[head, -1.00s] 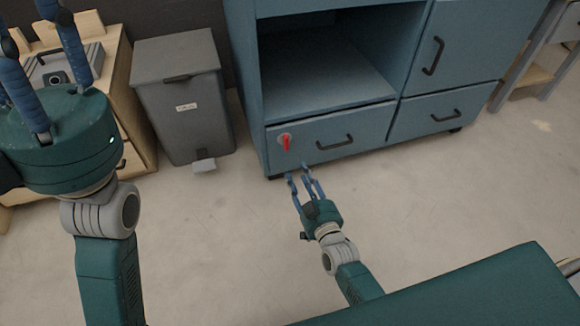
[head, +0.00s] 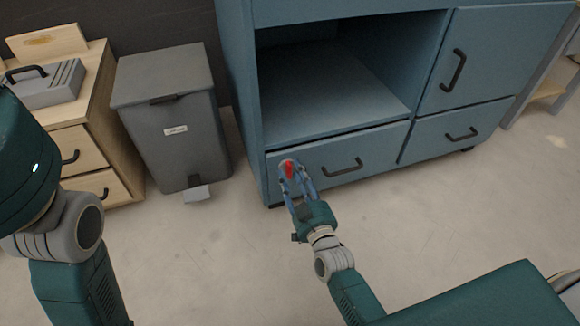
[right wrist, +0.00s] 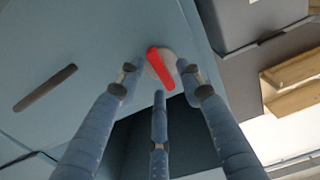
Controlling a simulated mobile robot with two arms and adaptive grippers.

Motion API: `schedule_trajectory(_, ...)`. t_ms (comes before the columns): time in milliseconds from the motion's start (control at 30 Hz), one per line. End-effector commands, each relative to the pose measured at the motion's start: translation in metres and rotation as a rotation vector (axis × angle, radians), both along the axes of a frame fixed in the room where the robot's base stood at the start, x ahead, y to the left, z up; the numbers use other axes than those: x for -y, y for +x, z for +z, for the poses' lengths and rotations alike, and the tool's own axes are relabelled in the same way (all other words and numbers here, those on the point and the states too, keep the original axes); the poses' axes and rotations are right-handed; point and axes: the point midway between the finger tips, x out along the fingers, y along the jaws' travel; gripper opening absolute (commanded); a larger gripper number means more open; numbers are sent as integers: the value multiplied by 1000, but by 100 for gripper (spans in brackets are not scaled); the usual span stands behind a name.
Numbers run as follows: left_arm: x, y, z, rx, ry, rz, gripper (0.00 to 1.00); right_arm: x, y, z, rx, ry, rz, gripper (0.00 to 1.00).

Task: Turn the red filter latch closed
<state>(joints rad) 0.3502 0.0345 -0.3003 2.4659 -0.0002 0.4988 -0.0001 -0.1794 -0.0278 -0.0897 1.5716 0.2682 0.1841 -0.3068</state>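The red filter latch (head: 289,169) is a small red bar on a grey round base at the left of the lower left drawer front (head: 350,150). In the right wrist view the latch (right wrist: 160,68) lies tilted across its pale disc. My right gripper (head: 295,182) is at the latch, its blue fingers spread. In the right wrist view the fingers of the gripper (right wrist: 158,82) stand around the latch with gaps visible; I cannot tell whether any finger touches it.
The blue cabinet (head: 231,60) has an open compartment above the drawer. The drawer's black handle (head: 343,168) is right of the latch. A grey pedal bin (head: 180,125) and a wooden drawer unit (head: 95,120) stand left. The floor in front is clear.

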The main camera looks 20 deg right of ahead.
Motion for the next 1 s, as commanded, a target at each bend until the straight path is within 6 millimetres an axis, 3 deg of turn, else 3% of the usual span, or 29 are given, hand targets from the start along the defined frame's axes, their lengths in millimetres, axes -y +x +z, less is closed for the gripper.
schedule_trajectory(333, 0, -2, 1, 8, 1, 0, 36, 0, 0, 0, 0, 0, -1, 36)
schedule_trajectory(500, 0, -3, 1, 9, -1, -1, 36, 0, 0, 0, 0, 0, 0, 3)
schedule_trajectory(533, 0, -3, 1, 9, -1, -1, 36, 0, 0, 0, 0, 0, 0, 0)
schedule_trajectory(1000, -1, -1, 4, 0, -5, -3, 36, 0, 0, 2, -3, 77, 0, 0)
